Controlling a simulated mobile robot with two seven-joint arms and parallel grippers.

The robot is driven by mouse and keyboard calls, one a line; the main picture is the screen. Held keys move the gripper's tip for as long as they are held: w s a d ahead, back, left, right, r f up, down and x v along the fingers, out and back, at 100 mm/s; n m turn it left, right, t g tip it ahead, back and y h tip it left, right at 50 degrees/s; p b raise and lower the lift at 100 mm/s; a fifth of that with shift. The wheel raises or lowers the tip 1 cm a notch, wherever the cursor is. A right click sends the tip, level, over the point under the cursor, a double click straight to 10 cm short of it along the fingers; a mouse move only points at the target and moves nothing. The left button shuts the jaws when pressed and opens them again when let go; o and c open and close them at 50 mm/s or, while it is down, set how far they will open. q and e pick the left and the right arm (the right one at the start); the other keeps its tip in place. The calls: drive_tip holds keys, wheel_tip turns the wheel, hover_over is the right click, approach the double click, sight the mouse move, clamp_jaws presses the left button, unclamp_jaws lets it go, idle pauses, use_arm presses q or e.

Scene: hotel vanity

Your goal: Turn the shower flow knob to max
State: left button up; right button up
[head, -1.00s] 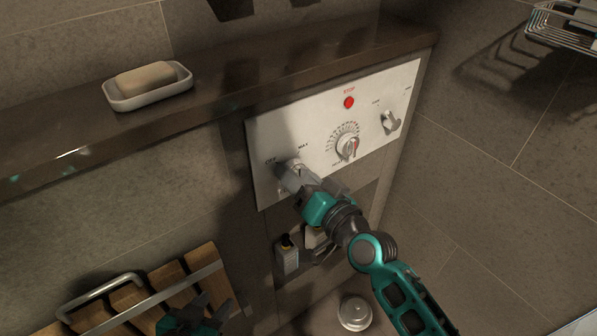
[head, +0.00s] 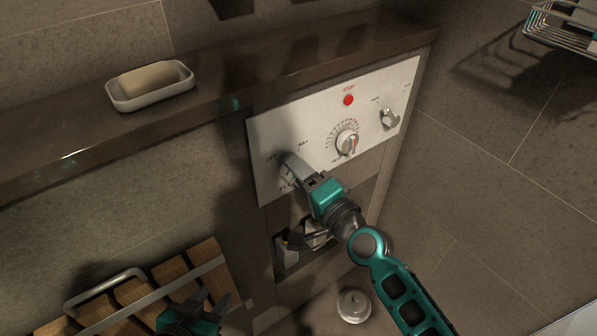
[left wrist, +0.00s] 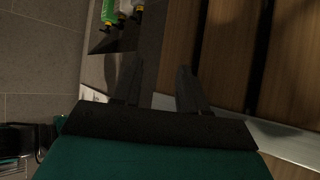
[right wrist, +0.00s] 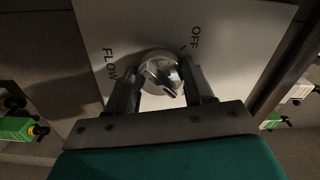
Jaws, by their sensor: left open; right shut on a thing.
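The shower control panel (head: 268,196) is a white plate on the wall. In the right wrist view the chrome flow knob (right wrist: 160,72) sits near the printed words FLOW and OFF. My right gripper (right wrist: 162,80) has one finger on each side of this knob and is shut on it. In the head view my right gripper (head: 290,164) reaches the panel's left part and hides most of the knob; the MAX label shows above it. My left gripper (head: 222,306) is open and empty, low in the head view, above a slatted wooden seat (head: 168,272).
A temperature dial (head: 347,143), a red STOP button (head: 348,100) and another small knob (head: 389,118) share the panel. Bottles (head: 287,250) stand in a niche below. A soap dish (head: 150,98) rests on the ledge above. A wire basket (head: 560,32) hangs at upper right.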

use_arm(q)
drive_tip(key=shift+r, duration=0.15)
idle(0.4)
use_arm(e)
drive_tip(key=o, duration=1)
drive_tip(key=shift+o, duration=0.2)
use_arm(q)
drive_tip(key=shift+w+d+b, duration=0.1)
drive_tip(key=shift+d+b, duration=0.05)
drive_tip(key=shift+b, duration=0.15)
use_arm(e)
drive_tip(key=v, duration=1.3)
